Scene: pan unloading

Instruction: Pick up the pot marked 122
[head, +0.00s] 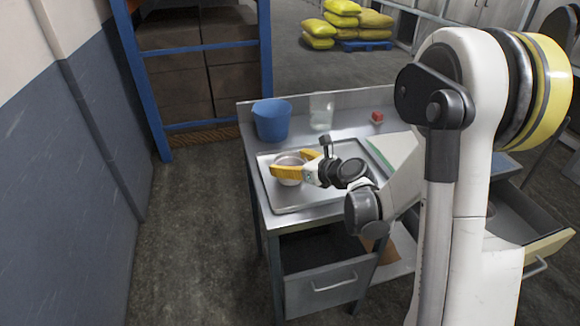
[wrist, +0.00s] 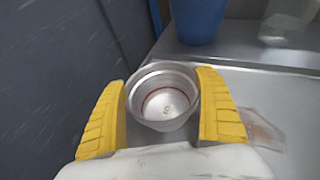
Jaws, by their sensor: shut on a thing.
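A small round metal pot (head: 289,160) is on the left part of the metal tray on the table. In the wrist view the pot (wrist: 163,118) shows from above, with a red ring inside and a small dark mark on its bottom that I cannot read. My gripper (head: 296,163) has yellow fingers. In the wrist view my gripper (wrist: 160,108) is shut on the pot, one finger against each side. I cannot tell whether the pot touches the tray.
The tray (head: 290,205) lies on a metal table. Behind it stand a blue bucket (head: 272,119), a clear container (head: 321,110) and a small red thing (head: 377,116). An open drawer (head: 320,290) is below the front edge. A pale board (head: 392,150) lies right.

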